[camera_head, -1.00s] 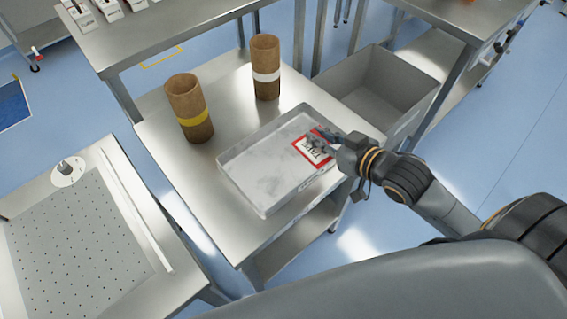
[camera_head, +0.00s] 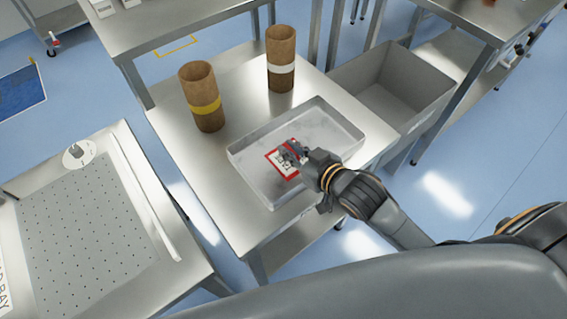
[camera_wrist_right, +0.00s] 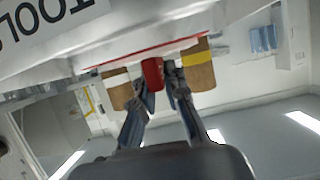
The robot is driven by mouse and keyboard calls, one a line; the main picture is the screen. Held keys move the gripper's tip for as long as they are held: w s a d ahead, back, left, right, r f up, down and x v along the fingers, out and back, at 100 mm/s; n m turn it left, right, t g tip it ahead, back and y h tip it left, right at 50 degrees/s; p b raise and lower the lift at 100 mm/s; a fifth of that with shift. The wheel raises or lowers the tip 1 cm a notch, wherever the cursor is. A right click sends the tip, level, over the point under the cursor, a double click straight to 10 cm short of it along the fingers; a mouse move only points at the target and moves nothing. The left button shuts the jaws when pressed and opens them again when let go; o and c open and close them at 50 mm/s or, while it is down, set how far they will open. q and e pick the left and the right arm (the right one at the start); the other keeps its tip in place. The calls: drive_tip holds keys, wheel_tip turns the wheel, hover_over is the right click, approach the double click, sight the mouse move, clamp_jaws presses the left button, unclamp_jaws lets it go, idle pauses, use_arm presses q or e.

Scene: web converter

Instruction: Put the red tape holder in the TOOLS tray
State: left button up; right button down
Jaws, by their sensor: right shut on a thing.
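The red tape holder (camera_head: 281,163), red-edged with a white printed face, shows over the middle of the shallow grey tray (camera_head: 262,194) in the head view. My right gripper (camera_head: 291,152) is shut on it. In the right wrist view the fingers (camera_wrist_right: 165,78) close on the holder's red part (camera_wrist_right: 152,73). The tray's TOOLS label (camera_wrist_right: 35,22) shows at the upper left there. I cannot tell whether the holder touches the tray floor. My left gripper is not in view.
Two brown cardboard tubes stand behind the tray, one with a yellow band (camera_head: 202,97) and one with a white band (camera_head: 281,60). A deep grey bin (camera_head: 395,85) is at the right. A perforated table (camera_head: 85,230) is at the left.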

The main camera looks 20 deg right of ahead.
sight(284, 166)
drive_tip(key=shift+a+f, duration=0.55)
drive_tip(key=shift+f, duration=0.2)
drive_tip(key=f, duration=0.1)
drive_tip(key=a+f, duration=0.1)
drive_tip(key=f, duration=0.1)
drive_tip(key=shift+s, duration=0.1)
drive_tip(key=shift+d+f, duration=0.1)
drive_tip(key=shift+f, duration=0.4)
drive_tip(key=c, duration=1.4)
unclamp_jaws()
drive_tip(key=shift+f, duration=0.1)
drive_tip(key=v, duration=1.2)
drive_tip(key=shift+r, duration=0.2)
drive_tip(key=shift+f, duration=0.1)
